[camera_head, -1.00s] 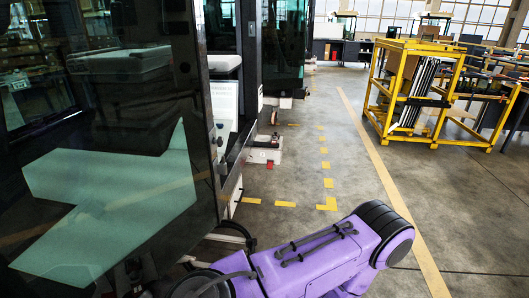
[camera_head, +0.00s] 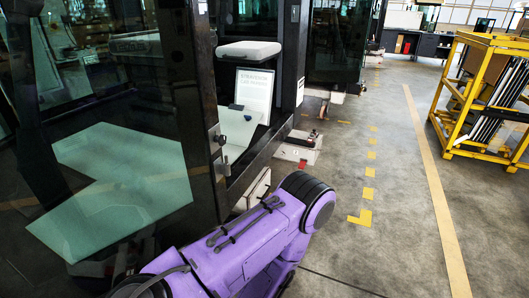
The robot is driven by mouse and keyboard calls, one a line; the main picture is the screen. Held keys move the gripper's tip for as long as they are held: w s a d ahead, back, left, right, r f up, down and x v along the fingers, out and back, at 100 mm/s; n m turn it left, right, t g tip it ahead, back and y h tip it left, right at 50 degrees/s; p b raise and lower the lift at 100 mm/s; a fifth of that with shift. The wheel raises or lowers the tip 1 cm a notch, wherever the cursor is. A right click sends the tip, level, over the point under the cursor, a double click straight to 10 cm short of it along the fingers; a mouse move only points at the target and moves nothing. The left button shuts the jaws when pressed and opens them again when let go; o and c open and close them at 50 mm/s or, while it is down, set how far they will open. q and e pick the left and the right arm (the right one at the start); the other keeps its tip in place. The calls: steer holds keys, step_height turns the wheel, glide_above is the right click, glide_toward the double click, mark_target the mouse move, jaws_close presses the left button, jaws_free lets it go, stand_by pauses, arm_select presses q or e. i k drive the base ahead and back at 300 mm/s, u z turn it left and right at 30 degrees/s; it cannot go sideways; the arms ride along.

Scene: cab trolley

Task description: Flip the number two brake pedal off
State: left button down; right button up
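The cab (camera_head: 205,100) stands at the left, with dark glass panels and a black frame. Through its open side a white seat or armrest pad (camera_head: 249,49) and a white panel with printed text (camera_head: 254,90) show. I cannot make out any brake pedal in this view. A purple arm link of mine crosses the bottom centre, in front of the cab's lower edge. Neither of my grippers shows.
White-and-red trolley feet (camera_head: 300,147) stand under the cab's edge. A yellow rack (camera_head: 470,100) holding panels stands at the right. Yellow floor tape (camera_head: 366,193) marks the grey floor. The floor between cab and rack is clear.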

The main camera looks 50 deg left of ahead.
mark_target(302, 164)
steer(key=u, duration=0.75)
steer(key=i, duration=0.7)
steer(key=u, duration=0.05)
steer(key=k, duration=0.7)
steer(key=z, duration=0.6)
steer(key=i, duration=2.95)
steer(key=u, duration=1.2)
steer(key=i, duration=0.95)
steer(key=u, duration=1.45)
steer(key=i, duration=0.45)
steer(key=u, duration=0.35)
